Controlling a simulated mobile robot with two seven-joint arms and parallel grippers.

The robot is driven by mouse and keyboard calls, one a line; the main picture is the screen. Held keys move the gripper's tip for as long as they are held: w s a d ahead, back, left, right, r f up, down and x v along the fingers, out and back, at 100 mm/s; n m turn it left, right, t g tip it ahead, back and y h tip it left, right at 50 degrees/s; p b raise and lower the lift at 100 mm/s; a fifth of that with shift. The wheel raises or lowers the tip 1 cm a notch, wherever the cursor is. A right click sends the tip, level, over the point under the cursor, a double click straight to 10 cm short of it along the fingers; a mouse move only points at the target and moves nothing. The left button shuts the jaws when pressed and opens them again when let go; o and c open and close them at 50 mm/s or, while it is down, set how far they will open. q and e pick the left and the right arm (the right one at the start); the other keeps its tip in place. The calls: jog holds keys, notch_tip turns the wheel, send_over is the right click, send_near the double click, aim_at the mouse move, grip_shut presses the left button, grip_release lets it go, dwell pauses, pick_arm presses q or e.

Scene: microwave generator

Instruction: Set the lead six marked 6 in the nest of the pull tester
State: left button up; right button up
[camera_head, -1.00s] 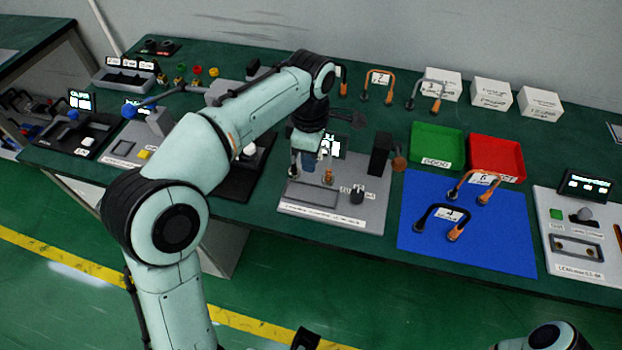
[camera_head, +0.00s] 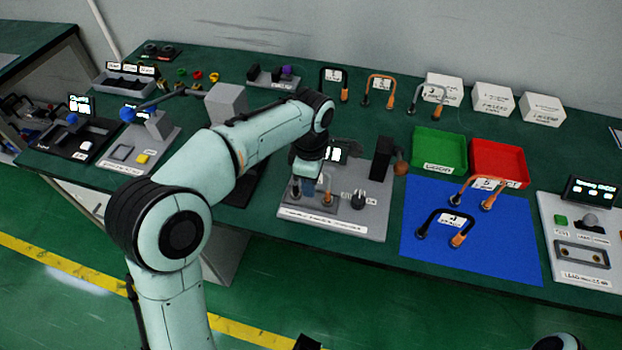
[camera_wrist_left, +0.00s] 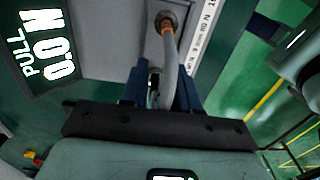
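My left gripper (camera_head: 310,188) is low over the nest of the pull tester (camera_head: 345,222), pointing down. It is shut on a grey lead (camera_wrist_left: 168,62), which runs between the blue fingers in the left wrist view. The lead's number tag is hidden, so I cannot read a 6. Whether the ends are fully seated cannot be told. The tester display (camera_wrist_left: 42,45) reads PULL 0.0 N. My right gripper is out of view.
A blue mat (camera_head: 500,255) with two tagged leads lies right of the tester. Behind it are a green tray (camera_head: 438,148) and a red tray (camera_head: 498,160). A dark post with an orange-brown knob (camera_head: 401,168) stands at the tester's right side. More leads stand along the back.

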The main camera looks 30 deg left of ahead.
pick_arm(q)
jog(key=shift+o, duration=0.2)
jog(key=shift+r, duration=0.1)
notch_tip(320, 180, up, 12)
jog(key=p, duration=0.3)
jog(key=shift+r, duration=0.1)
dwell(0.5)
